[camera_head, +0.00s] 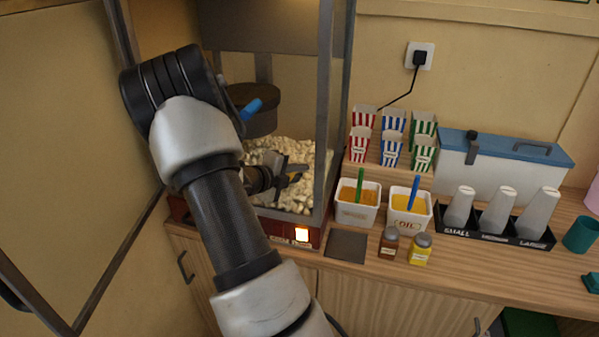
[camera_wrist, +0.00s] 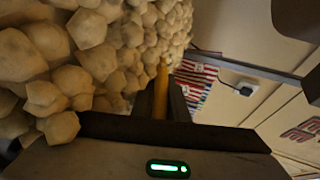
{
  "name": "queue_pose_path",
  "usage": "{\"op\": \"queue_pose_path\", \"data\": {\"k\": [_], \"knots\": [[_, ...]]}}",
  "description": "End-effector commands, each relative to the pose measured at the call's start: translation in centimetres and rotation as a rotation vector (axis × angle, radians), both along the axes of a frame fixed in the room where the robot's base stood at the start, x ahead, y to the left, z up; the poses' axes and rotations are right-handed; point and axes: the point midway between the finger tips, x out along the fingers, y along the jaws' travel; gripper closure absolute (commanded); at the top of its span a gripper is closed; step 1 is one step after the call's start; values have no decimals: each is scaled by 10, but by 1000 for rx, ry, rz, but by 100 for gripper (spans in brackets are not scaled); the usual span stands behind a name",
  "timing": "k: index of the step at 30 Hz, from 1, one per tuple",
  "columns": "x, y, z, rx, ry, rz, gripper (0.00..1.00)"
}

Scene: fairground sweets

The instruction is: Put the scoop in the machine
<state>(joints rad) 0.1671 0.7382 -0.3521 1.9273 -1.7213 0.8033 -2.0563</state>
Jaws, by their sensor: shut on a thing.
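The popcorn machine (camera_head: 326,130) stands at the left of the counter, with a pile of popcorn (camera_head: 275,150) inside. My arm reaches into it from the front. My gripper (camera_head: 285,176) is inside the machine, low and close to the popcorn. In the wrist view my gripper (camera_wrist: 160,95) is shut on a narrow yellow handle, which I take for the scoop (camera_wrist: 161,82). A yellow bit of the scoop (camera_head: 298,169) also shows in the head view. The rest of the scoop is hidden. Popcorn (camera_wrist: 70,55) fills the left of the wrist view, very near the fingers.
A dark kettle (camera_head: 258,120) with a blue handle hangs above the popcorn. The machine's frame posts flank my arm. To the right stand two white tubs (camera_head: 357,215), two jars (camera_head: 420,252), striped boxes (camera_head: 391,150) and a cup rack (camera_head: 495,237). A dark mat (camera_head: 346,246) lies bare.

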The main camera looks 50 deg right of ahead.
Motion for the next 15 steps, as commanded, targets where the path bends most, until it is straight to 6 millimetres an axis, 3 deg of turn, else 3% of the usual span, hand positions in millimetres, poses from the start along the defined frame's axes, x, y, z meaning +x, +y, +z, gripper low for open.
{"op": "queue_pose_path", "data": {"k": [13, 14, 15], "knots": [[0, 0, -4, -1, -1, 0, 100], [0, 0, -4, -1, -1, 0, 81], [0, 0, -4, -1, -1, 0, 75]]}}
